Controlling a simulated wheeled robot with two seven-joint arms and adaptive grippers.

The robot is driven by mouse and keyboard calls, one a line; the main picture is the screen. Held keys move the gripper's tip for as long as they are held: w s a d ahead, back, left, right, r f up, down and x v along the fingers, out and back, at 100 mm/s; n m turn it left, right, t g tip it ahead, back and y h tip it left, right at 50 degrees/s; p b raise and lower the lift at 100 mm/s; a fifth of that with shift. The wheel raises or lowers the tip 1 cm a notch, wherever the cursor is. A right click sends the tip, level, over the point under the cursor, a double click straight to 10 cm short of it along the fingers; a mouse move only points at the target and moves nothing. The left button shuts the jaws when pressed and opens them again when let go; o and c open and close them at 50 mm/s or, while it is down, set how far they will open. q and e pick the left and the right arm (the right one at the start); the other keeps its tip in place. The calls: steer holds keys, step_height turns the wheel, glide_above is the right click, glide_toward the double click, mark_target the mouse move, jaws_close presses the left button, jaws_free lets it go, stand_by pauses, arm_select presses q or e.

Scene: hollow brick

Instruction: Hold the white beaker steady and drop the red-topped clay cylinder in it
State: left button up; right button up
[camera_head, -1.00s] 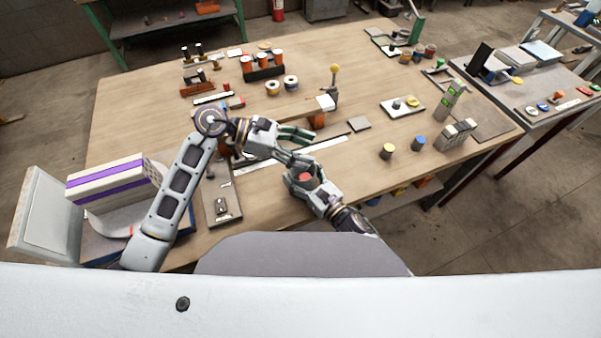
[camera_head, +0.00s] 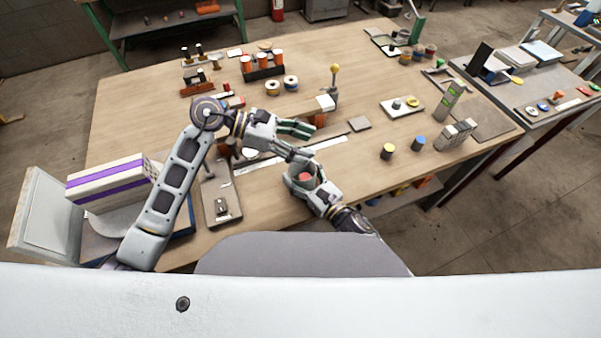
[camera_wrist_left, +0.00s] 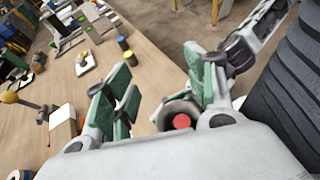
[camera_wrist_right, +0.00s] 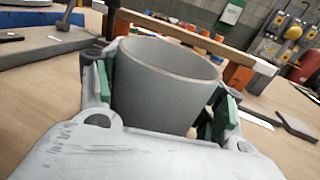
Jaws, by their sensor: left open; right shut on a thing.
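The white beaker (camera_head: 293,184), pale grey in this light, stands upright in my right gripper (camera_head: 304,181) near the table's front edge. In the right wrist view the beaker (camera_wrist_right: 165,88) fills the space between the green finger pads. The red-topped clay cylinder (camera_head: 305,177) is inside the beaker, and only its red top shows. The left wrist view also shows that red top (camera_wrist_left: 181,121) within the beaker's rim; the right wrist view hides it behind the wall. My left gripper (camera_head: 304,143) is open and empty, above and behind the beaker, fingers spread apart.
A wooden beam (camera_head: 290,109) with orange supports lies behind my left gripper. Yellow-topped (camera_head: 387,151) and blue-topped (camera_head: 418,143) cylinders stand to the right. A grey plate with a fixture (camera_head: 222,205) lies front left. The table around the two cylinders is mostly clear.

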arm_select(q)
steer(key=shift+r, duration=1.85)
arm_select(e)
steer(key=o, duration=1.3)
steer(key=shift+s+d, duration=0.1)
steer(key=shift+s, duration=0.05)
steer(key=shift+v, duration=5.8)
